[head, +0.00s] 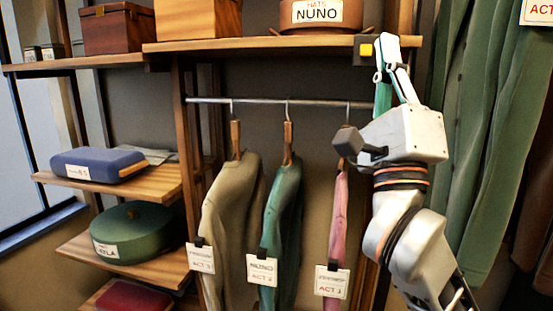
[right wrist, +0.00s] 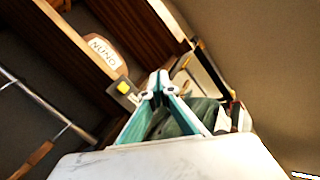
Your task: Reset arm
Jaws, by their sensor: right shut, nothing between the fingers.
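My right gripper (head: 388,45) is raised at the right of the head view, its fingers pointing up near the right end of the top shelf. Its fingers are together and hold nothing. In the right wrist view the same gripper (right wrist: 157,80) shows its white fingertips meeting, with teal finger sides below. My left gripper is not in view.
The top shelf (head: 250,43) holds wooden boxes and a brown hat box (head: 320,14) labelled NUNO. Tagged beige (head: 228,205), teal (head: 283,200) and pink garments (head: 339,215) hang from a rail (head: 270,100). Green garments (head: 490,120) hang close on the right. Left shelves hold blue and green cases.

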